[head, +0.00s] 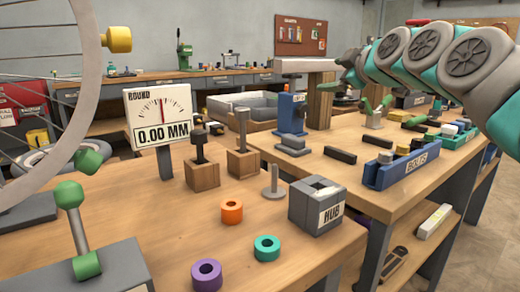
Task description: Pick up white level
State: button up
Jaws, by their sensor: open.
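A white level (434,221), a long pale bar with a small yellowish-green mark, lies on the lower shelf (408,243) of the workbench at the right. My gripper (347,72) is at the upper right, at the end of my grey and teal arm. It is open and appears empty, though its fingers are small and partly hidden by the arm. It hangs above the back of the bench, well up and to the left of the level, apart from it.
A dark tool (393,263) lies on the same shelf, left of the level. Above stand a blue BOLTS bin (385,178) and a grey HUB box (317,208). Orange (231,211), teal (267,247) and purple (206,274) rings lie on the near bench. Floor shows at the right.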

aim_at(427, 229)
jog(key=k+l, duration=0.7)
jog(key=l, duration=0.1)
